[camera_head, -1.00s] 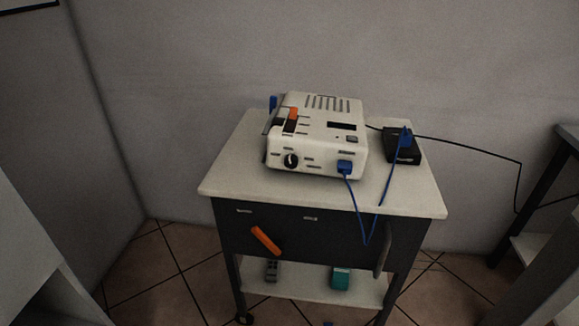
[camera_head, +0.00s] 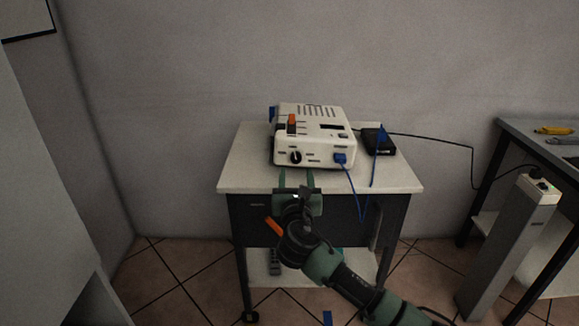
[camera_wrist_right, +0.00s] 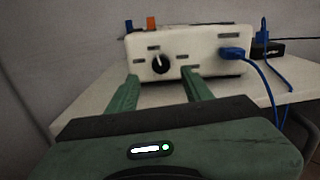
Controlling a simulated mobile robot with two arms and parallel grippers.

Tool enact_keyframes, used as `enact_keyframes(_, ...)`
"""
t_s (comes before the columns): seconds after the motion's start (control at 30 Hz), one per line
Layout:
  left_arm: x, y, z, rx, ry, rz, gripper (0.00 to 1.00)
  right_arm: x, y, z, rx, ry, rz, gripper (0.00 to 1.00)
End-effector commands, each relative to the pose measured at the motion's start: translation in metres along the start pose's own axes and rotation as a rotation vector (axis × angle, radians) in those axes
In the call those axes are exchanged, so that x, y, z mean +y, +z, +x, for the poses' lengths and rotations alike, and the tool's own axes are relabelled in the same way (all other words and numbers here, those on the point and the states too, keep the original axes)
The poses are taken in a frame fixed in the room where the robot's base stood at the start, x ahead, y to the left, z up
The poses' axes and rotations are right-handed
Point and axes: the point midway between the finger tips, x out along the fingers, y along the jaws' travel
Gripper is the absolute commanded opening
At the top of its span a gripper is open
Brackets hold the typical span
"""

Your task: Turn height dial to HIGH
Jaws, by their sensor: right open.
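A white box-shaped device (camera_head: 318,133) stands on the cart top. On its front face is a round black dial (camera_head: 295,157) with a light pointer mark; it also shows in the right wrist view (camera_wrist_right: 160,64). Its labels are too small to read. My right gripper (camera_head: 296,176) is open and empty in front of the device, its two green fingers pointing at the front face. In the right wrist view the fingertips (camera_wrist_right: 160,77) lie to either side of and slightly below the dial, apparently short of it. My left gripper is not in view.
A blue plug (camera_head: 340,158) with a hanging blue cable sits right of the dial. A black box (camera_head: 379,141) stands on the right of the cart top (camera_head: 240,172). An orange handle (camera_head: 274,229) is on the cart front. A grey post (camera_head: 512,240) stands right.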

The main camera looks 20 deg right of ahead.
Motion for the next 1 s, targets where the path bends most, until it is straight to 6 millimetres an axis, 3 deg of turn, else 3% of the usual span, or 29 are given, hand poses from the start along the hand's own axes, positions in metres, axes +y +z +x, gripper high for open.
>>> enact_keyframes(0.43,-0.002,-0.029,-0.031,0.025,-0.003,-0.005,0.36,0.000,-0.002,0.063,0.003,-0.002,0.005,0.50)
enact_keyframes(0.87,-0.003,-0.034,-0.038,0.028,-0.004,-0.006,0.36,0.000,-0.002,0.072,0.004,0.000,0.007,0.50)
enact_keyframes(1.0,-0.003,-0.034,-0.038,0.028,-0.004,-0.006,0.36,0.000,-0.002,0.072,0.004,0.000,0.007,0.11)
